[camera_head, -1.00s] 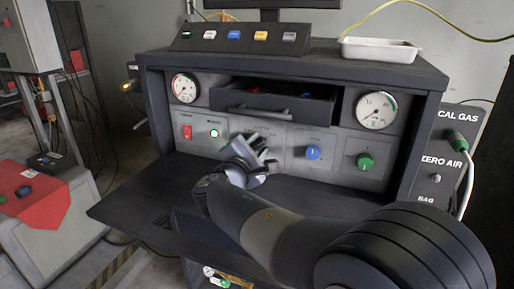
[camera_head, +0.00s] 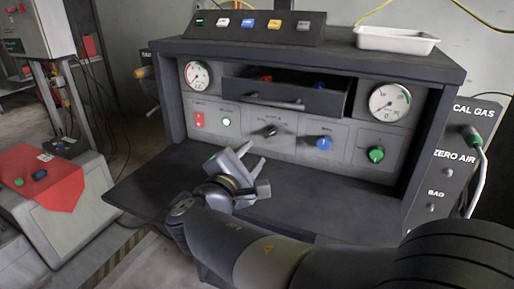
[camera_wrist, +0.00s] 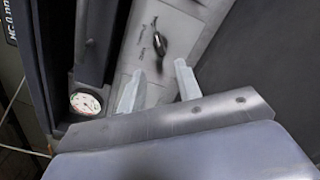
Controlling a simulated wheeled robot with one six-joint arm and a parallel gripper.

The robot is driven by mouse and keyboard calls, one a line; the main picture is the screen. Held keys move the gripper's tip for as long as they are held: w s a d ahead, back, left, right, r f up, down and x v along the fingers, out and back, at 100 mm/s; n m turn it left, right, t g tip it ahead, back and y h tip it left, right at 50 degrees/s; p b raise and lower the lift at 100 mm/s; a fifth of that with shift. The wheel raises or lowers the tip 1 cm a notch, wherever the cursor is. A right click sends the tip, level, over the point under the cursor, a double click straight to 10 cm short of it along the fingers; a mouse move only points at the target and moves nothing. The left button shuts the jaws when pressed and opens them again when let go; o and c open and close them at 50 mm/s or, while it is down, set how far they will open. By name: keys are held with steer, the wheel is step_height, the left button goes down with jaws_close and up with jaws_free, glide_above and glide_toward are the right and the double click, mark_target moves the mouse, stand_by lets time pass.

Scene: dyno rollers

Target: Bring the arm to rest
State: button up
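My gripper (camera_head: 254,158) is over the console's dark shelf, in front of the lower control panel (camera_head: 295,146). Its two pale fingers are apart with nothing between them. In the wrist view the open fingers (camera_wrist: 160,68) point toward a black selector knob (camera_wrist: 155,38), and a gap shows between fingertips and knob. The knob (camera_head: 270,131) is uncovered in the head view. My arm is bent low across the front of the shelf, reaching in from the lower right.
An open drawer (camera_head: 290,103) with red and blue items juts out above the panel. Two gauges (camera_head: 198,75) (camera_head: 389,102) flank it. A white tray (camera_head: 397,41) and a button box (camera_head: 255,27) stand on top. A red-topped cabinet (camera_head: 50,185) is at left. The shelf's left part is clear.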

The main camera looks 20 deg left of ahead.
mark_target(269, 136)
stand_by(0.4)
steer(key=w, duration=0.7)
steer(key=w+d+b, duration=0.1)
steer(key=w, duration=0.3)
steer(key=shift+s+a+r+p, duration=0.1)
steer(key=shift+s+p, duration=0.1)
steer(key=shift+p, duration=0.2)
steer(key=shift+n, duration=0.3)
steer(key=shift+f+b, duration=0.25)
steer(key=shift+b, duration=0.1)
